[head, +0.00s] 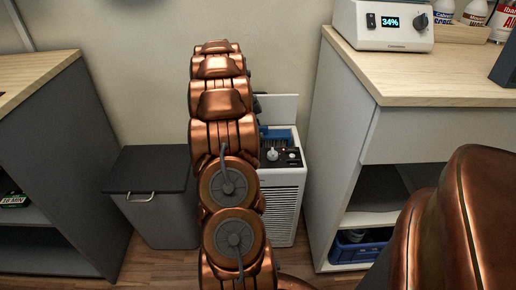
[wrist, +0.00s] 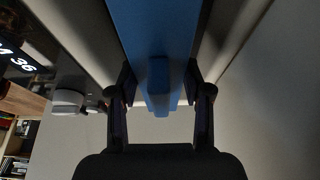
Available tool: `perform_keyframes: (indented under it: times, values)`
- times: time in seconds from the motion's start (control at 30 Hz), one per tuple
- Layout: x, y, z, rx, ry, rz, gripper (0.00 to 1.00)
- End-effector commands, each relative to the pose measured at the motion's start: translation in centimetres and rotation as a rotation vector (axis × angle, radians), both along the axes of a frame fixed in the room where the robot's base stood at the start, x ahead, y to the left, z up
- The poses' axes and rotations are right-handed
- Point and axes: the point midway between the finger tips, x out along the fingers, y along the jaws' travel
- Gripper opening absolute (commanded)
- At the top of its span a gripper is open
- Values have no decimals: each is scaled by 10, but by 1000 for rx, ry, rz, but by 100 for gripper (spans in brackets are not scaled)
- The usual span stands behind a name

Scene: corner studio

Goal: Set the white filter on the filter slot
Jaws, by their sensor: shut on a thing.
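In the wrist view my gripper (wrist: 160,98) is shut on a long blue piece (wrist: 155,35) with a small raised tab between the fingers. It may be the filter's frame, but no white filter face shows clearly. Pale surfaces lie on both sides of it. In the head view a white appliance (head: 285,205) with a vented front stands on the floor, a blue part (head: 277,136) showing at its top and a white panel (head: 280,108) upright behind. My copper arm hides the gripper and part of the top there. I cannot tell whether the held piece sits in the slot.
A dark lidded bin (head: 155,215) stands left of the appliance. A grey cabinet (head: 70,150) is further left. A wood-topped white cabinet (head: 430,125) stands close on the right, with a device reading 34% (head: 385,25) and bottles on it. The appliance's top has a knob (head: 272,154).

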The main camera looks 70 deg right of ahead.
Motion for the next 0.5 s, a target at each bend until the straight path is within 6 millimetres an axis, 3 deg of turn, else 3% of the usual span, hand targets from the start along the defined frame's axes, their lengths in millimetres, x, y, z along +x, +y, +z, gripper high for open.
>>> perform_keyframes:
  times: [0.27,0.5]
  values:
    - [0,-1,-18,-3,-2,2,0]
    - [0,0,-49,0,1,0,0]
